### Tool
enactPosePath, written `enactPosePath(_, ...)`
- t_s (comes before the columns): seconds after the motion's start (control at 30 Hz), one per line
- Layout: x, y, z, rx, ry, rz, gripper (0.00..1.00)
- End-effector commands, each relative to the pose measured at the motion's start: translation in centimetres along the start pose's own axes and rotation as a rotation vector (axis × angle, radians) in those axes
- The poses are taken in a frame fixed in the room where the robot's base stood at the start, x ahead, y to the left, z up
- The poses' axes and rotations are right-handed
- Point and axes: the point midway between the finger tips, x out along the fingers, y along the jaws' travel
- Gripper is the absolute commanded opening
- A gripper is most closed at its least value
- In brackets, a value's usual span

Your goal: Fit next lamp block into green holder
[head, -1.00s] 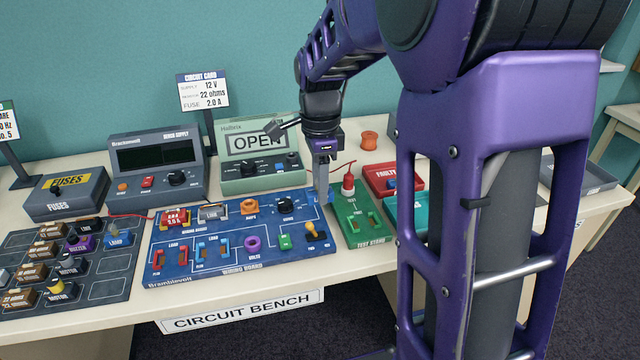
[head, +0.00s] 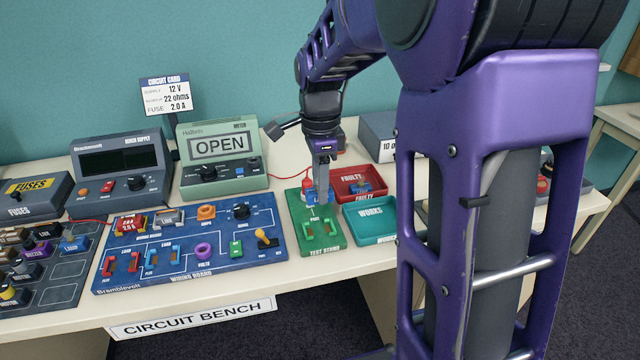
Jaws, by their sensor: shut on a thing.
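The green test stand (head: 318,247) is at the middle of the bench, with a pair of green clips (head: 310,229) forming the holder on its front half. No block shows between the clips. My gripper (head: 321,202) points down over the back half of the stand, behind the clips. It is shut on a small blue lamp block (head: 309,197), mostly hidden by the fingers. The block appears above the board; its exact height is hard to tell. Another blue lamp block (head: 74,244) sits on the dark parts board at left.
A red FAULTY tray (head: 375,174) holding a blue block and a teal WORKS tray (head: 385,236) stand right of the stand. A red probe (head: 307,181) is close behind my gripper. The blue wiring board (head: 180,265) is left; the meter (head: 222,160) reads OPEN.

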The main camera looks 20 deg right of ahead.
Motion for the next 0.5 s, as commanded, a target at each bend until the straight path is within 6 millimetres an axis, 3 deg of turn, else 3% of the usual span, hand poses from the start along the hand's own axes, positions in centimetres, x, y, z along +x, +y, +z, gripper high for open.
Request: enactPosePath(0.5, 4.0, 0.0, 0.0, 0.000, 0.000, 0.000, 0.00)
